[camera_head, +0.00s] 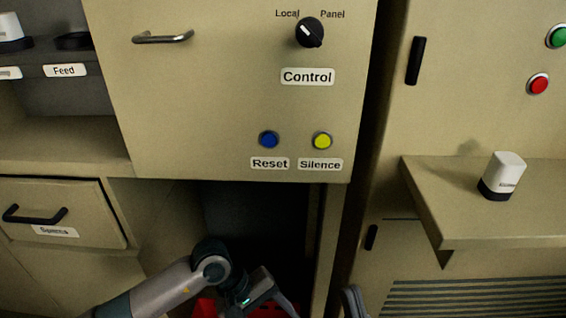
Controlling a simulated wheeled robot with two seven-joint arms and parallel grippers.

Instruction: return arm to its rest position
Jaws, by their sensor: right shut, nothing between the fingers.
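My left arm comes in from the lower left. It bends at a grey wrist joint and ends in my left gripper (268,291), low in the picture in front of the dark opening under the control panel. A small green light shows on it. Its fingertips are cut off by the bottom edge, so its opening is hidden. Only a small grey curved part of my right gripper (354,301) shows at the bottom edge, right of the left one. It is shut and empty. Both are below the panel and apart from its knob and buttons.
The control panel (220,100) has a handle (162,37), a black knob (310,33), a blue button (269,139) and a yellow button (322,140). A red object (204,308) lies low in the opening. A white-topped container (503,175) stands on the right shelf (480,215). A drawer (65,212) is at left.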

